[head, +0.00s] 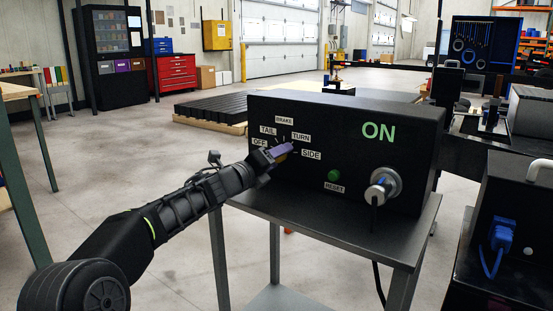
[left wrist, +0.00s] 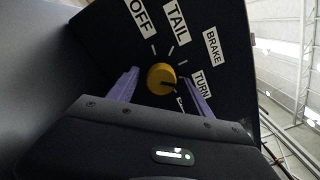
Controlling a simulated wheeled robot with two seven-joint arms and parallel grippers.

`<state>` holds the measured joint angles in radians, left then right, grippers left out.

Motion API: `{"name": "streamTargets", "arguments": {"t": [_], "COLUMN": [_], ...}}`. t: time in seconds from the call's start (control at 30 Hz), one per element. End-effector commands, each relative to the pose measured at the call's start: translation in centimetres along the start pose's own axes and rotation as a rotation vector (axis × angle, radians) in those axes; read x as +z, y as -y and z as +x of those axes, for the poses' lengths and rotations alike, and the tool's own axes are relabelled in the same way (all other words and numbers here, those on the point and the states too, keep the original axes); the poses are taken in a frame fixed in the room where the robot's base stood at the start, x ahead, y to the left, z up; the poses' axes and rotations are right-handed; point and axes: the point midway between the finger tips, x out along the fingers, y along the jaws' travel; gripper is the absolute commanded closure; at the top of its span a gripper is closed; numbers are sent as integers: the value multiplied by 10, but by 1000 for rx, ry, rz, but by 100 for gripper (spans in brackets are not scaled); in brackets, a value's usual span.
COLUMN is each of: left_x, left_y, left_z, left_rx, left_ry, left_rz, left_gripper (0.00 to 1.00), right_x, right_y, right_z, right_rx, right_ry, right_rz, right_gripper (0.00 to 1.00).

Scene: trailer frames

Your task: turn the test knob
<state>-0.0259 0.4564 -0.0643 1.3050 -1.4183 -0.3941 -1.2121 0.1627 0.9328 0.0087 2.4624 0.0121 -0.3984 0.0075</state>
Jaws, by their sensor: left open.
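The test knob (left wrist: 161,79) is a round yellow knob on the front of a black test box (head: 350,130). Labels OFF, TAIL, BRAKE, TURN and SIDE are set around it. In the left wrist view a dark pointer mark on the knob faces right, towards the TURN and SIDE side. My left gripper (left wrist: 160,93) is open, with one purple finger on each side of the knob; I cannot tell whether they touch it. In the head view the left gripper (head: 277,153) covers most of the knob. My right gripper is not in view.
The box stands on a grey metal table (head: 400,238). Another black unit with a blue plug (head: 501,236) stands at the right. Open floor lies left.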

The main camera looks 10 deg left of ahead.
Motion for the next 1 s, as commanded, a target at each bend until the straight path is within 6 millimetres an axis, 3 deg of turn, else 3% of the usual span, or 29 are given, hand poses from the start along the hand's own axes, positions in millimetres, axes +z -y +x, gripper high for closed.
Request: {"name": "streamTargets", "arguments": {"t": [0.27,0.7,1.0], "left_x": [1,1,0], "left_y": [0,0,0], "left_z": [-11,-74,-78], "left_rx": [0,1,0], "left_ry": [1,1,0], "left_rz": [1,0,0], "left_gripper": [42,42,42], "right_x": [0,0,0], "right_y": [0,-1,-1], "right_z": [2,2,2], "right_rx": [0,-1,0], "right_ry": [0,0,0], "right_rz": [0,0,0], "right_gripper": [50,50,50]}}
